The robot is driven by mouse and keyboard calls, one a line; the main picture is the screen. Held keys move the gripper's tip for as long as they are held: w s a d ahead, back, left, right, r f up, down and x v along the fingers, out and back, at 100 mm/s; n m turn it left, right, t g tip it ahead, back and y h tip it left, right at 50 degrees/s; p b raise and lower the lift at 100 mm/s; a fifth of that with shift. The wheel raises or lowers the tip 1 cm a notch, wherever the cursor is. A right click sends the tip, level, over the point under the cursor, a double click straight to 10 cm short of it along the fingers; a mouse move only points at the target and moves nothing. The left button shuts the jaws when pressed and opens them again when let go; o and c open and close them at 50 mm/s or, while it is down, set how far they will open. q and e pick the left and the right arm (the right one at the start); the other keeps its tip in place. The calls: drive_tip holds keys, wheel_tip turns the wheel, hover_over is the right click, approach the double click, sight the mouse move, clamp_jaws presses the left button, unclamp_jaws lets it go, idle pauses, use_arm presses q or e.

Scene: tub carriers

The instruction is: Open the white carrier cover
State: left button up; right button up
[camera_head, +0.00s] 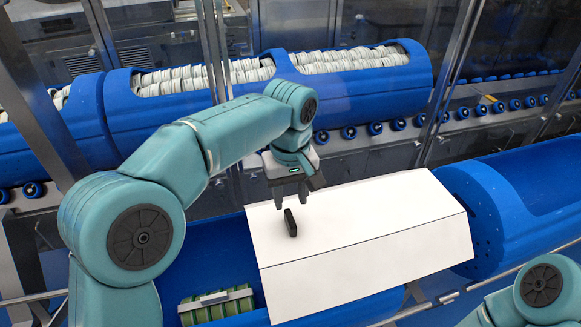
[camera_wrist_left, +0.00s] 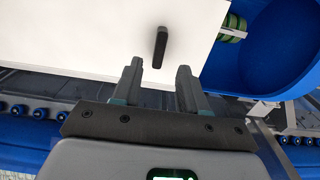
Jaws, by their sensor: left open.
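The white carrier cover (camera_head: 370,225) lies closed over a blue carrier in the head view, with a bend along its front. A small black handle (camera_head: 290,222) stands on its left part. My left gripper (camera_head: 291,206) is open just behind the handle, with nothing between its fingers. In the left wrist view the cover (camera_wrist_left: 90,35) fills the upper left, and the handle (camera_wrist_left: 160,47) lies ahead of the two open fingertips (camera_wrist_left: 160,72), apart from them. My right gripper is not in view; only a part of my right arm shows at the lower right.
Green-rimmed tubs (camera_head: 215,305) show in the blue carrier left of the cover. Another blue carrier (camera_head: 400,92) with rows of white tubs stands behind, by a roller rail (camera_head: 430,118). Metal posts (camera_head: 455,80) rise between the two lines.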

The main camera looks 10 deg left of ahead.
use_arm(q)
wheel_tip(320, 180, up, 9)
drive_tip(key=p, duration=0.1)
drive_tip(key=shift+f, duration=0.15)
idle(0.4)
